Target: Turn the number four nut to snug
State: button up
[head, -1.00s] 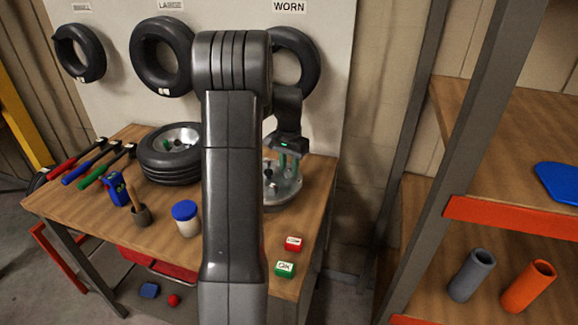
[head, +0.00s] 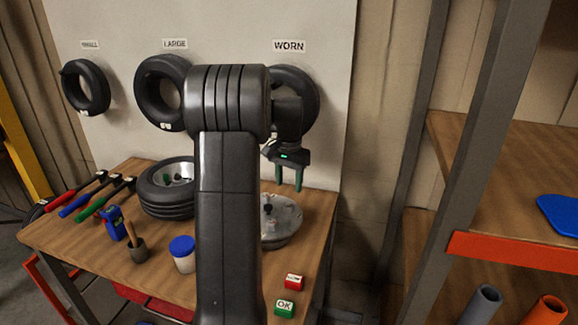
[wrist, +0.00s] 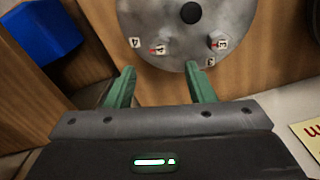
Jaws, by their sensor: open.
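The round metal hub (head: 283,232) lies flat on the bench, its left part hidden by my arm; it fills the top of the wrist view (wrist: 185,30). A small tag reading 4 (wrist: 134,42) sits near its lower left rim there. Just right of it is a small nut (wrist: 154,50) with a red mark and a tag that I cannot read clearly. A nut with a tag reading 3 (wrist: 220,43) is further right. My gripper (head: 288,187) is open and empty above the hub, its green fingers (wrist: 160,74) apart and clear of the nuts.
A tyre on a rim (head: 168,208) lies to the left on the bench (head: 215,290). A blue-lidded jar (head: 182,252), tools with coloured handles (head: 75,207), a red block (head: 293,282) and a green OK block (head: 285,308) are around. A shelf post (head: 450,160) stands right.

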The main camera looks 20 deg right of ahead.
aim_at(289, 204)
notch_tip(289, 204, up, 6)
jog(key=shift+r, duration=0.25)
dwell(0.4)
notch_tip(289, 204, down, 14)
jog(key=shift+p, duration=0.45)
jog(key=shift+r, duration=0.1)
